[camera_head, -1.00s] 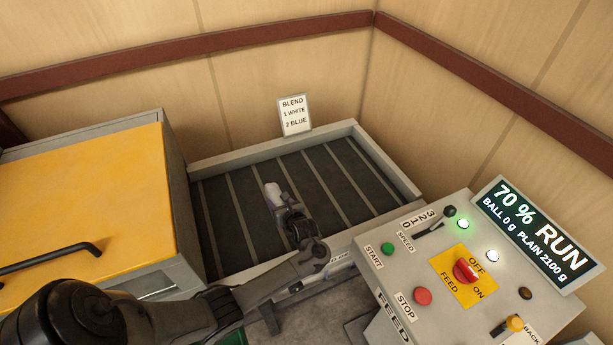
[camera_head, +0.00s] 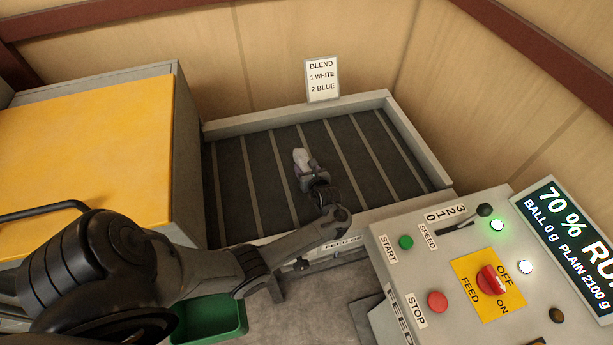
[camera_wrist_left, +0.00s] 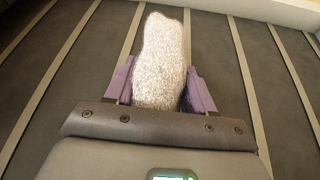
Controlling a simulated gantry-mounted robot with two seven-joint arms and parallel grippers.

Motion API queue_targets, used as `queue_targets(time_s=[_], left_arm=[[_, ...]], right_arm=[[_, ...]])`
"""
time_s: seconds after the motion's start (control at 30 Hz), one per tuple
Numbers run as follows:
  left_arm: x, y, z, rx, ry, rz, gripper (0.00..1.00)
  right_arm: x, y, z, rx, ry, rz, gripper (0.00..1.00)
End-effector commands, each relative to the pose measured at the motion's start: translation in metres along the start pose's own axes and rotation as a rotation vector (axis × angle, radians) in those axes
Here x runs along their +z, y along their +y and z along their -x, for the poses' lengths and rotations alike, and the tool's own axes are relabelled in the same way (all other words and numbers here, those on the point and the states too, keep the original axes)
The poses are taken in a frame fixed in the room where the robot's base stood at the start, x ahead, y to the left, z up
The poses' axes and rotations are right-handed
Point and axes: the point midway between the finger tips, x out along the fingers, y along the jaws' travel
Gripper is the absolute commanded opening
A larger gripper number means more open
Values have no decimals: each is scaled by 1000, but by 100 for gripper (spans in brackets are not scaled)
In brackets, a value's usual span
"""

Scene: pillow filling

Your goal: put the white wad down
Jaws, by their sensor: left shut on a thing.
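The white wad (camera_head: 301,156) is a small pale, fuzzy, elongated piece. In the left wrist view the wad (camera_wrist_left: 163,55) stands out between the two purple fingers. My left gripper (camera_head: 308,168) is shut on it, over the dark slatted feed bed (camera_head: 360,150); it also shows in the left wrist view (camera_wrist_left: 160,88). I cannot tell whether the wad touches the slats. My right gripper is in neither view.
A sign (camera_head: 322,80) reading 1 white, 2 blue stands at the bed's back rim. A yellow-lidded cabinet (camera_head: 90,150) is at left, a control panel (camera_head: 470,270) at right. A green bin (camera_head: 212,320) sits below my arm. The bed around the wad is bare.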

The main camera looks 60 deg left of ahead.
Motion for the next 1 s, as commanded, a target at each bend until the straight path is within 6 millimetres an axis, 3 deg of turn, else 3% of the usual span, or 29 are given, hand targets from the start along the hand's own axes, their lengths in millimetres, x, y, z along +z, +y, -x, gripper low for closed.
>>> queue_targets(time_s=[0.2,1.0], left_arm=[[-28,-3,-11,0,2,-2,13],[-39,-5,-16,-1,0,-1,13]], right_arm=[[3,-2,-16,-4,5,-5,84],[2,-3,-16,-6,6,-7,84]])
